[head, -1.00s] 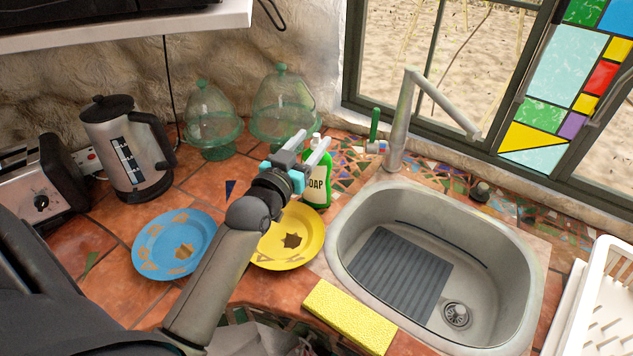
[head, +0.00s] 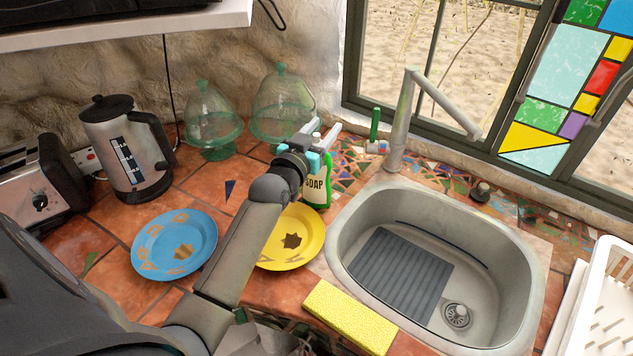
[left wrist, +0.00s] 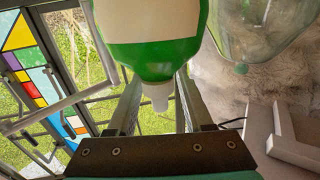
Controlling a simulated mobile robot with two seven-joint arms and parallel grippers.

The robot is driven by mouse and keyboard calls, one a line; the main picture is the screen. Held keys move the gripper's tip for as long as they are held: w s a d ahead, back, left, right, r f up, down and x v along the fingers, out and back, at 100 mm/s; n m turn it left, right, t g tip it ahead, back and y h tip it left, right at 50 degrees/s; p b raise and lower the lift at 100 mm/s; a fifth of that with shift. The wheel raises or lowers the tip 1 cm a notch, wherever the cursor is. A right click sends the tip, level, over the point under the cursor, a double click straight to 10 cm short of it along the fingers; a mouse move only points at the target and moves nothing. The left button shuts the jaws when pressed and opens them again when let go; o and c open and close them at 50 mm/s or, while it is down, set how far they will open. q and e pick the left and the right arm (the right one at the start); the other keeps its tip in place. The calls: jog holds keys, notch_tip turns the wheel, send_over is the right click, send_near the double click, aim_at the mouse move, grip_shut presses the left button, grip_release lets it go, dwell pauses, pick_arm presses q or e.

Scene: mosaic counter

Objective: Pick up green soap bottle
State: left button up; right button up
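The green soap bottle (head: 317,188) stands upright on the tiled counter, left of the sink, with a white cap and a pale "SOAP" label. My left gripper (head: 321,131) is at its top, with the fingers apart on either side of the cap. The left wrist view shows the bottle (left wrist: 153,55) upside down, its white nozzle between the two fingers (left wrist: 160,95) with gaps on both sides. The fingertips are partly hidden by the bottle there. My right gripper is not in view.
A glass cake dome (head: 283,105) stands close behind the bottle. A yellow plate (head: 290,255) lies under my left arm, a blue plate (head: 153,246) to its left. The sink (head: 345,240) and faucet (head: 402,125) are right. A yellow sponge (head: 350,316) lies in front.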

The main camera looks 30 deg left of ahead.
pick_arm(q)
grip_shut()
dwell(0.4)
jog(key=shift+r, duration=0.15)
jog(key=shift+r, duration=0.1)
